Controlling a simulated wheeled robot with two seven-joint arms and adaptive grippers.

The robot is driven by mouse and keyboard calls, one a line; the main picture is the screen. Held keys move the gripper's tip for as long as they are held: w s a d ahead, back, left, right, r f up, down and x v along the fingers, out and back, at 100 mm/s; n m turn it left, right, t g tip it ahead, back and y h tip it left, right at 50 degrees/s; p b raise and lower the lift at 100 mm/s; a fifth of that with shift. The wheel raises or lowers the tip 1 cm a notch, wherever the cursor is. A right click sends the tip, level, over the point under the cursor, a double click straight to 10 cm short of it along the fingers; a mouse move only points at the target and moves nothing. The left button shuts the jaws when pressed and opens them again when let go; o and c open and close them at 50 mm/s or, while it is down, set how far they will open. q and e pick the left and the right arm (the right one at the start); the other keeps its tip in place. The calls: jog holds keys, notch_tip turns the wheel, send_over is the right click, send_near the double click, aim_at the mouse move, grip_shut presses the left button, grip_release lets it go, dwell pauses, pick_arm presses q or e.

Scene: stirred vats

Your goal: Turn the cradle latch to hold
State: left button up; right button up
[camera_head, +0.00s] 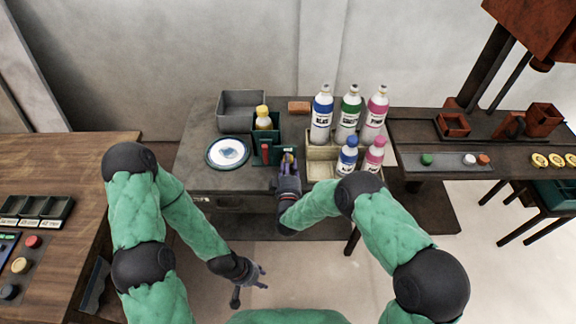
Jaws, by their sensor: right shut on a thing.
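A dark green cradle (262,131) stands on the grey table. A yellow-capped bottle (264,118) stands in its back part, and a small red piece (265,153) shows at its front left. My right gripper (288,164) is at the cradle's front right corner, shut on a small part with some yellow showing (289,157). The fingers hide most of that part, so I cannot tell whether it is the latch or which way it is turned. My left gripper (262,277) is open and empty, low in front of the table, away from the cradle.
A crate (311,171) with several labelled bottles stands close right of the cradle. A white-and-blue plate (228,152) lies left of it, with a grey bin (241,110) and a brown block (299,107) behind. Side tables stand left and right.

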jog(key=m, duration=0.2)
jog(key=m+b, duration=0.1)
jog(key=m, duration=0.1)
jog(key=m+b, duration=0.1)
jog(key=m, duration=0.1)
jog(key=shift+d+f, duration=0.15)
jog(key=shift+f, duration=0.2)
jog(key=m+b, duration=0.1)
jog(key=m, duration=0.2)
jog(key=shift+m+b, duration=0.3)
jog(key=shift+s+m, duration=0.1)
jog(key=shift+m, duration=0.2)
jog(key=shift+a+f, duration=0.15)
jog(key=shift+a, duration=0.05)
jog(key=o, duration=1.1)
jog(key=shift+o, duration=0.3)
jog(key=shift+r, duration=0.2)
